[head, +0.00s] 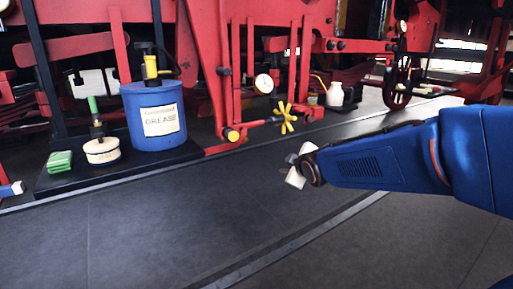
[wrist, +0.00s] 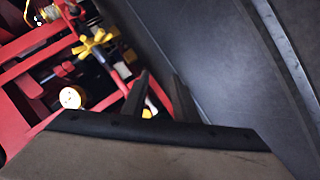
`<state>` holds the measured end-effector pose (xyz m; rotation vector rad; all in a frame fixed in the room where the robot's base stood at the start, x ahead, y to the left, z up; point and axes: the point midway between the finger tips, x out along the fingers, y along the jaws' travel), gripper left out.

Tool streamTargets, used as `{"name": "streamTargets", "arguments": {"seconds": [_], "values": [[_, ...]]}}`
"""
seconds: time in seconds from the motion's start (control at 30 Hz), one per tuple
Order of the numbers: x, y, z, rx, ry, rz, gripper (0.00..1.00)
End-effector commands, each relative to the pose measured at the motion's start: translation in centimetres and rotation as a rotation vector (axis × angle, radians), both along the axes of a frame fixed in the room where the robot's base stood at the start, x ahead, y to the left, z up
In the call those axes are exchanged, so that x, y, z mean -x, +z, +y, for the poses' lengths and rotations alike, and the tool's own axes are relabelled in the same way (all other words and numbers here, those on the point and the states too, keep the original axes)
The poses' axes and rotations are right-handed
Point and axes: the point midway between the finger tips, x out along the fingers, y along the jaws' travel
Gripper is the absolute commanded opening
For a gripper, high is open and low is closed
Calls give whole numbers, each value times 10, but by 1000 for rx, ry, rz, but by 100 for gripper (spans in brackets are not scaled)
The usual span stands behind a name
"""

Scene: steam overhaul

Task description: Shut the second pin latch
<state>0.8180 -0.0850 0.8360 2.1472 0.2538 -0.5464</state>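I cannot pick out a pin latch for certain in either view. The red machine frame (head: 211,70) carries a yellow star-shaped handwheel (head: 285,117) and a white round gauge (head: 264,83). My gripper (head: 297,165) is in front of the frame, below the handwheel in the head view, and apart from it. In the wrist view its two dark fingers (wrist: 160,80) stand apart with nothing seen between their tips. The handwheel (wrist: 97,43) shows there at the upper left.
A blue grease drum (head: 156,118), a round tin (head: 102,151) with a green-handled brush and green cloths (head: 59,161) stand on a dark board at the left. A white bottle (head: 335,95) stands farther back. The grey floor (head: 180,220) in front is clear.

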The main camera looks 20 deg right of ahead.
Motion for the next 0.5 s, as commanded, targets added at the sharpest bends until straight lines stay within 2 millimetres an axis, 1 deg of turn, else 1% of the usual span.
{"name": "streamTargets", "arguments": {"seconds": [0.03, 0.1, 0.3, 0.4, 0.5], "values": [[-20, -1, 2, 45, 41, -32, 27], [-46, 2, 8, 113, 104, -94, 27], [-110, 7, 28, 302, 273, -277, 27], [-135, 7, 39, 386, 345, -367, 27], [-152, 5, 49, 450, 400, -445, 27]]}}
